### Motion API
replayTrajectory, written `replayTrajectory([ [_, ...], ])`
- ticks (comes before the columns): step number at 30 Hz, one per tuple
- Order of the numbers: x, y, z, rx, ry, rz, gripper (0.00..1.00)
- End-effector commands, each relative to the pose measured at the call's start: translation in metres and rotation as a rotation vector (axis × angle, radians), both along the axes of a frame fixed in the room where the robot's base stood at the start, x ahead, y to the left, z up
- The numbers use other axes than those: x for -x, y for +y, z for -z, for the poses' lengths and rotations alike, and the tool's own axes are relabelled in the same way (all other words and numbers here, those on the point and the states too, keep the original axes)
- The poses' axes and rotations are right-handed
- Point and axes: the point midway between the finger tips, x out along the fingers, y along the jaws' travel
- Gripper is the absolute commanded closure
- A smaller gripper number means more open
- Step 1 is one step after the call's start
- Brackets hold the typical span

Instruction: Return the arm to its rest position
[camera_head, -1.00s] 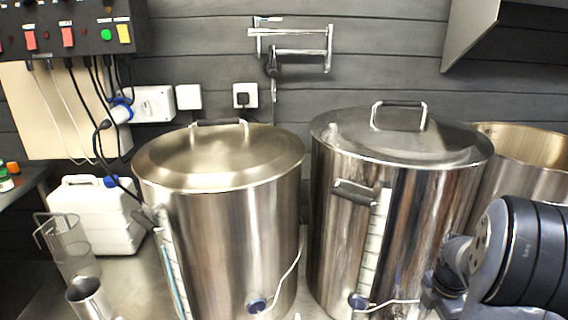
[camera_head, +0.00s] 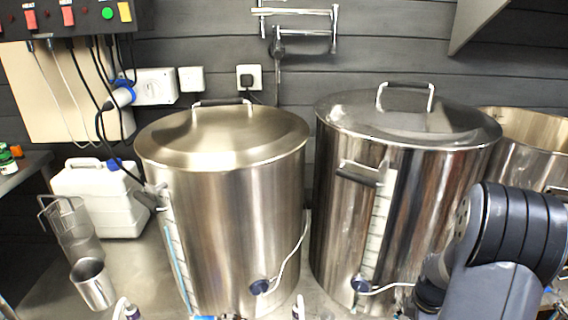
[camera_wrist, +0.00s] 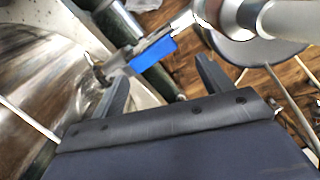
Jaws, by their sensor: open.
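My gripper (camera_wrist: 161,68) shows in the wrist view with its two dark fingers spread apart and nothing between them that I can see held. A blue-handled metal fitting (camera_wrist: 153,54) lies beyond the fingertips, seen through the gap; I cannot tell how far off it is. In the head view my dark arm stands at the lower right, in front of the right kettle (camera_head: 400,210). My gripper is outside the head view.
A second lidded steel kettle (camera_head: 235,215) stands left of it, and an open pot (camera_head: 535,140) behind at right. A white jug (camera_head: 100,200) and a steel cup (camera_head: 92,284) are at left. A shiny curved metal surface (camera_wrist: 45,75) is close at left in the wrist view.

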Motion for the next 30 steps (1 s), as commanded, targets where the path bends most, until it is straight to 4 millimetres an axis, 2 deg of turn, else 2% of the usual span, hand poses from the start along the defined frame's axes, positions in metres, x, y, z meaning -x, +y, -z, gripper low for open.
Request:
replayTrajectory([
  [30,-0.027,0.035,0.0,0.0,0.0,0.715,0.25],
])
